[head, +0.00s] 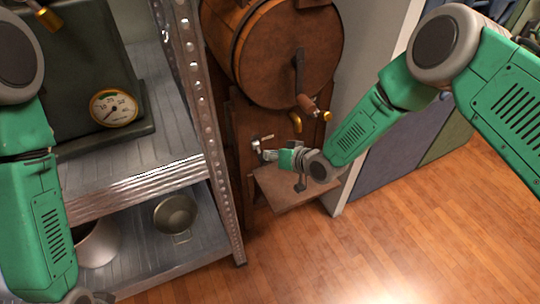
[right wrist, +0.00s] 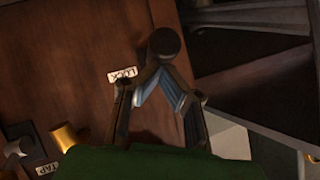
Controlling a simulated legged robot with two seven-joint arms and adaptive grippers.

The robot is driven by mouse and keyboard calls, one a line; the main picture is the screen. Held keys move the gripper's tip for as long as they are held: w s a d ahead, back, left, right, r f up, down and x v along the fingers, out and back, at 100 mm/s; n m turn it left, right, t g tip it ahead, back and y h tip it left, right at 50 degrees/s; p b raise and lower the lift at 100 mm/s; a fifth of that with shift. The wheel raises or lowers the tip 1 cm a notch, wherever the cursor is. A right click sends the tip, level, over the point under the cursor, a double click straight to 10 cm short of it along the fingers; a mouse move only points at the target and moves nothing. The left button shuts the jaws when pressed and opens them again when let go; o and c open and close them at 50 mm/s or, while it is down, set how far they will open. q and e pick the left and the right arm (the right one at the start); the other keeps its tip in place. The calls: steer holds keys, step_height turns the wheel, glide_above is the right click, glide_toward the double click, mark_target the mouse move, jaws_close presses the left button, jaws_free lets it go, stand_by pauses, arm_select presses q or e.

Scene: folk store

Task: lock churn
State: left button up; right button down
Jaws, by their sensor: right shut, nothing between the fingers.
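The churn is a wooden barrel (head: 290,55) on a wooden stand, with a crank handle (head: 310,103) on its round front. My right gripper (head: 268,155) is low at the stand's front, above a small wooden shelf. In the right wrist view, my right gripper (right wrist: 160,73) has its fingertips together with nothing between them. A dark round knob (right wrist: 165,42) shows right at the fingertips; I cannot tell whether they touch. A label reading LOCK (right wrist: 122,74) is just left of the knob on the wooden panel.
A TAP label (right wrist: 47,169) and a brass part (right wrist: 68,137) are at the lower left of the wrist view. A metal shelf rack (head: 190,110) with a gauge (head: 113,107) and pot (head: 175,213) stands left of the churn. Wooden floor (head: 380,250) in front is clear.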

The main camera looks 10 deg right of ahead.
steer(key=f+t+b, duration=0.1)
steer(key=f+t+y+b, duration=0.1)
steer(key=b, duration=0.1)
steer(key=shift+s+f+n, duration=0.2)
steer(key=shift+f+n, duration=0.05)
steer(key=shift+n, duration=0.05)
stand_by(0.5)
